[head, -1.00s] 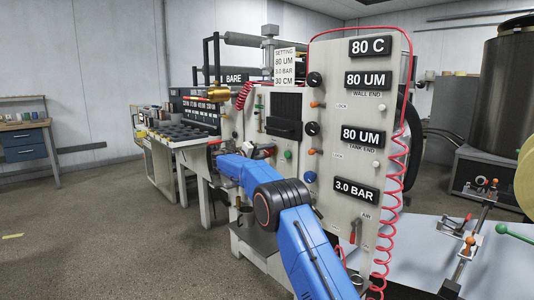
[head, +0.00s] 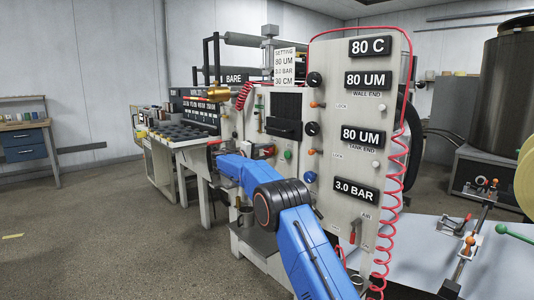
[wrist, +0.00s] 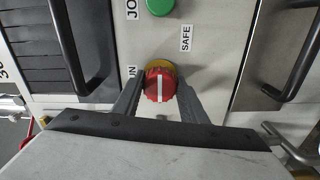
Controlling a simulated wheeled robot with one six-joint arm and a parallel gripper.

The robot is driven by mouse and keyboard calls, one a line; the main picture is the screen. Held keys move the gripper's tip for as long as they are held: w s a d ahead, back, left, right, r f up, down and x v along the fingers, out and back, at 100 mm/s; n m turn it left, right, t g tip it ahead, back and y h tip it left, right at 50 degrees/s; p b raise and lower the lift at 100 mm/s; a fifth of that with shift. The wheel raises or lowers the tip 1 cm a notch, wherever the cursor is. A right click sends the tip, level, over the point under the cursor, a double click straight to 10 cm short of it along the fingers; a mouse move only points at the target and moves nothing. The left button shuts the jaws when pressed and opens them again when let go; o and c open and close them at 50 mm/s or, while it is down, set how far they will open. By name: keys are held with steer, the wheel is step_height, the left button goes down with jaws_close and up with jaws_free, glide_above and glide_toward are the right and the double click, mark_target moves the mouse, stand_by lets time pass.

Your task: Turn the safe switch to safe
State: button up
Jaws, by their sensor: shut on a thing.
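The safe switch (wrist: 160,88) is a round red knob with a white stripe on a yellow base, set in a pale panel. Its stripe runs nearly up and down in the wrist view. The SAFE label (wrist: 186,38) is above and right of the knob; another label, partly hidden by a finger, is at its left. My gripper (wrist: 159,92) has one finger on each side of the knob and is shut on it. In the head view the arm reaches the machine front, where the gripper and switch are small and partly hidden.
A green button (wrist: 160,6) is just above the switch in the wrist view. Dark bar handles stand out on the left (wrist: 68,45) and right (wrist: 300,62). In the head view a tall gauge panel (head: 335,220) with a coiled red hose (head: 385,235) stands right of the arm.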

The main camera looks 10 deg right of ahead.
steer(key=o, duration=1.1)
steer(key=shift+a, duration=0.1)
steer(key=shift+c, duration=0.2)
steer(key=v, duration=1.7)
steer(key=shift+a, duration=0.2)
steer(key=shift+s, duration=0.1)
